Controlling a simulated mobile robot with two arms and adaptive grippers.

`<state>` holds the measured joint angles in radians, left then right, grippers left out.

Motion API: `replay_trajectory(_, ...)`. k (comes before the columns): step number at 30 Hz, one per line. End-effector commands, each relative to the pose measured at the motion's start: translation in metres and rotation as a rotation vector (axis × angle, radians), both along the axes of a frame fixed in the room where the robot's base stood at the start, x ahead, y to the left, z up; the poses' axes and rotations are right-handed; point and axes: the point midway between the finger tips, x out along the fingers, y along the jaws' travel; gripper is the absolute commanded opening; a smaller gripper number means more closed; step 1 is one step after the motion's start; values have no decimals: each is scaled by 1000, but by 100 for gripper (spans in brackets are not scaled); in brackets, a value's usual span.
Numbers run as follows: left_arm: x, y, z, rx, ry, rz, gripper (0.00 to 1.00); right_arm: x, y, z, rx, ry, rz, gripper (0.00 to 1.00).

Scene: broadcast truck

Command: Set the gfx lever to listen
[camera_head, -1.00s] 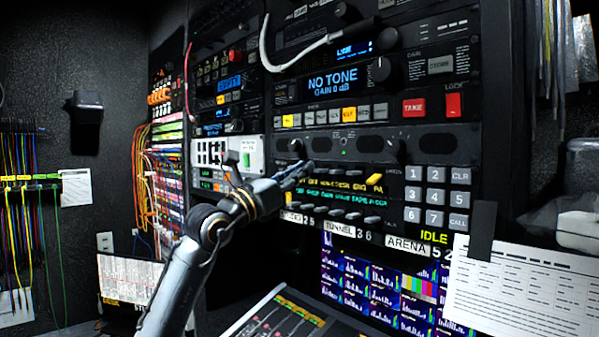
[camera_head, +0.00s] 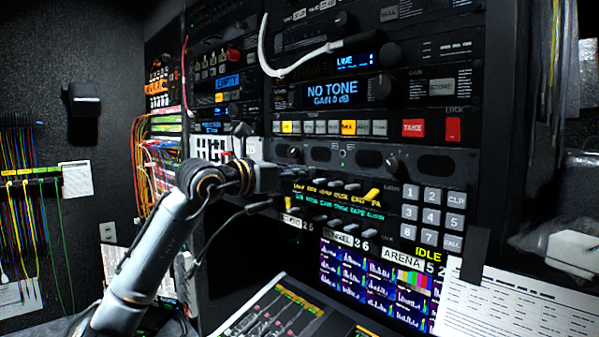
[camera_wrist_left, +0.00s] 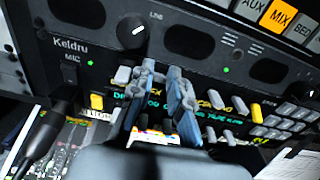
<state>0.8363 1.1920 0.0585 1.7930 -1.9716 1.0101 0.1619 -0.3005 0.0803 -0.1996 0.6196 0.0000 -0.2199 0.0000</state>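The intercom panel (camera_head: 340,200) carries two rows of small levers and green and yellow lettering. Most levers are grey, such as one in the wrist view (camera_wrist_left: 240,105); a yellow lever (camera_head: 371,195) stands at the right end of the upper row. I cannot read which lever is gfx. My left gripper (camera_head: 283,180) is at the left part of this panel, hiding some levers. In the wrist view its two blue-grey fingers (camera_wrist_left: 161,72) are apart, close in front of the upper row. My right gripper is out of view.
A black gooseneck microphone (camera_wrist_left: 40,135) stands close to the left of the gripper. A knob (camera_wrist_left: 132,32) is just above the fingers. Below are the monitor screens (camera_head: 375,280) and a slanted fader desk (camera_head: 275,312). A number keypad (camera_head: 434,215) is to the right.

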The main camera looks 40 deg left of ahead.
Motion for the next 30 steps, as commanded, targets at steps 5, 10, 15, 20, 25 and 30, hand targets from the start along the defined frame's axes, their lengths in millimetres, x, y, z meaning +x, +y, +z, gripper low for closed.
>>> replay_trajectory(5,0,0,0,0,-1,0,24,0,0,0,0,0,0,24)
replay_trajectory(10,-1,0,0,0,-1,0,24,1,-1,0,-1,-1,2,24)
replay_trajectory(15,-10,2,-1,-1,1,1,24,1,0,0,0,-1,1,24)
replay_trajectory(20,-28,3,-1,3,4,1,24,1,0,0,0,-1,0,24)
replay_trajectory(25,-49,4,1,-1,2,-2,24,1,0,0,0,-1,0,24)
replay_trajectory(30,-73,5,3,-2,-2,-3,24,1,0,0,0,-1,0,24)
